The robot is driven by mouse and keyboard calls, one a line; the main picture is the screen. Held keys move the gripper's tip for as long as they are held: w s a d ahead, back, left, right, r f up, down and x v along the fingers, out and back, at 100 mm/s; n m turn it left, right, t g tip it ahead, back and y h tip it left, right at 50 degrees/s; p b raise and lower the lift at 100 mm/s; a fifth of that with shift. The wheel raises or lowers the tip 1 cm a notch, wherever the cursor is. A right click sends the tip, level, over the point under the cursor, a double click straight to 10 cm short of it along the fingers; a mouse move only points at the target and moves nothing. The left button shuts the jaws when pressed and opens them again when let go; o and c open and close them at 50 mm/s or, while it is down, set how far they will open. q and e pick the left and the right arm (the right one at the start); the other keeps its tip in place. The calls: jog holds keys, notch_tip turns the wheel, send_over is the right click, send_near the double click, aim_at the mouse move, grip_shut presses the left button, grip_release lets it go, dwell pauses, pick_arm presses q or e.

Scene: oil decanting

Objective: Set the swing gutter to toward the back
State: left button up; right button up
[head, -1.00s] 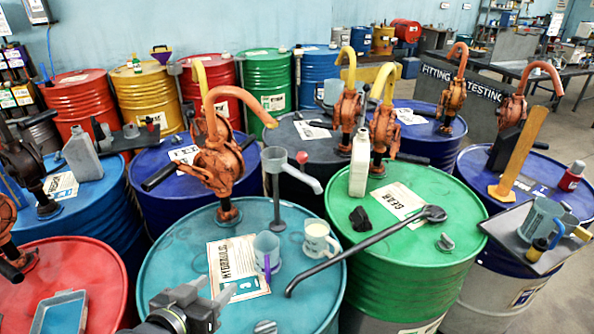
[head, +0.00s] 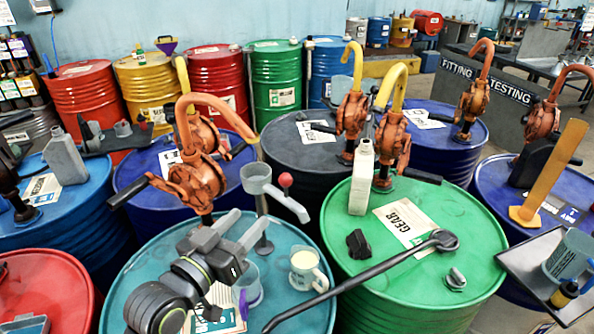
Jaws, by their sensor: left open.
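The swing gutter (head: 286,205) is a grey trough with a funnel-like cup at one end and a red ball knob (head: 285,180). It sits on a grey post (head: 263,235) on the teal hydraulic drum (head: 140,268), its spout pointing toward the front right. My left gripper (head: 243,229) is open and empty, above the teal drum, just in front and left of the gutter and apart from it. My right gripper is not in view.
An orange hand pump (head: 195,180) stands behind my gripper on the teal drum. The green gear drum (head: 375,295) holds a bottle (head: 362,180) and a long black wrench-like tool (head: 370,272).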

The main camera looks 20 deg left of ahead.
pick_arm(q)
jog(key=b, duration=0.2)
jog(key=p, duration=0.2)
send_near(289, 176)
jog(key=w, duration=0.2)
jog(key=w+f, duration=0.1)
jog(key=w, duration=0.1)
jog(key=shift+w+d, duration=0.2)
jog(key=shift+w, duration=0.05)
jog(key=x, duration=0.5)
jog(key=shift+w+f+p, duration=0.1)
jog(key=shift+w+p, duration=0.05)
jog(key=shift+p, duration=0.25)
jog(key=shift+x, duration=0.9)
jog(key=shift+f, duration=0.1)
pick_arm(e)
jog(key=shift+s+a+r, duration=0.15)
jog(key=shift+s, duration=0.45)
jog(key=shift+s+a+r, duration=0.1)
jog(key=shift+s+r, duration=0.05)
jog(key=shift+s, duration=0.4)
pick_arm(q)
grip_shut()
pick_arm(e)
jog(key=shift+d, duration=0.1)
